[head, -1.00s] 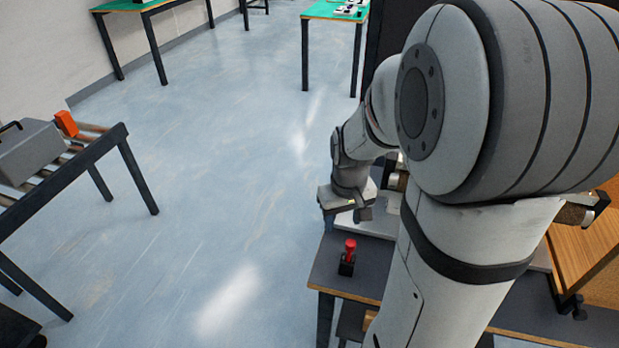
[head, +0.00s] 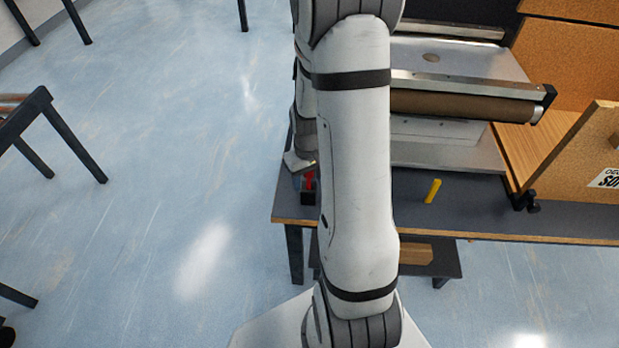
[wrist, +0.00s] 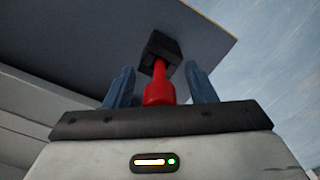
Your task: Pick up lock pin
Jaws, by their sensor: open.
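The lock pin, which I take to be the red piece (head: 310,180), stands in a black block (head: 308,198) near the left end of the dark table. My arm partly covers it in the head view. In the wrist view the red pin (wrist: 159,85) lies between the two blue fingers of my gripper (wrist: 160,82), with the black block (wrist: 160,48) beyond the fingertips. The fingers are open, with a gap visible on each side of the pin. Whether either finger touches it lower down is hidden.
The dark table (head: 460,195) holds a yellow cylinder (head: 433,190) right of my arm. A conveyor with a brown roller (head: 460,106) stands behind it, and a wooden panel (head: 575,160) at the right. Open floor lies to the left.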

